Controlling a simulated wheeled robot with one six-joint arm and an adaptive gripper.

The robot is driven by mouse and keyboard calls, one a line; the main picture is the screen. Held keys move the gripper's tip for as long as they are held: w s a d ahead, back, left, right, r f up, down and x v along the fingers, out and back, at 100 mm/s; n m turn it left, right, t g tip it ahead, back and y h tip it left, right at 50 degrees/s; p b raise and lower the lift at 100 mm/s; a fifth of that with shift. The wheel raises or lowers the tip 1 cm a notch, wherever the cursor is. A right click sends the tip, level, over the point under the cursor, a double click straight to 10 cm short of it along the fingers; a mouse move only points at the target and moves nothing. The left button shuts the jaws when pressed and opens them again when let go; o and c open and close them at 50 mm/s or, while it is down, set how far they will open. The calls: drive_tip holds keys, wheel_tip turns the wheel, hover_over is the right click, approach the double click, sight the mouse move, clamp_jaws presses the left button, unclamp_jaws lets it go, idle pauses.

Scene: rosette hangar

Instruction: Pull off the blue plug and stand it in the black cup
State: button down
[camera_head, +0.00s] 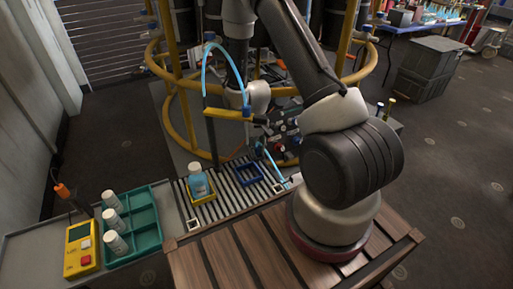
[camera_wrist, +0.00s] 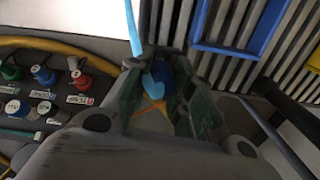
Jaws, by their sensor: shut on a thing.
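My gripper (camera_wrist: 172,100) is shut on the blue plug (camera_wrist: 168,72) in the wrist view. A light-blue hose (camera_wrist: 132,28) runs from between the fingers to the top edge. In the head view my gripper (camera_head: 262,138) is low beside the valve panel, and the hose (camera_head: 273,165) curves from it towards the roller rack. The plug is mostly hidden by the fingers, and I cannot tell whether it is free of its seat. I cannot make out a black cup in either view.
The valve panel (camera_wrist: 45,92) with coloured knobs is close beside my gripper. A blue frame (camera_head: 249,173) and a yellow tray (camera_head: 203,198) with a bottle (camera_head: 198,180) sit on the rollers. A green tray (camera_head: 147,237) holds white bottles. Yellow frame pipes (camera_head: 180,125) stand behind.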

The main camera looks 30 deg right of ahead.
drive_tip(key=shift+f, duration=0.15)
drive_tip(key=shift+f, duration=0.7)
drive_tip(key=shift+r, duration=0.1)
drive_tip(key=shift+r, duration=1.75)
drive_tip(key=shift+f, duration=0.15)
drive_tip(key=shift+f, duration=0.9)
drive_tip(key=shift+f, duration=0.1)
drive_tip(key=shift+f, duration=0.7)
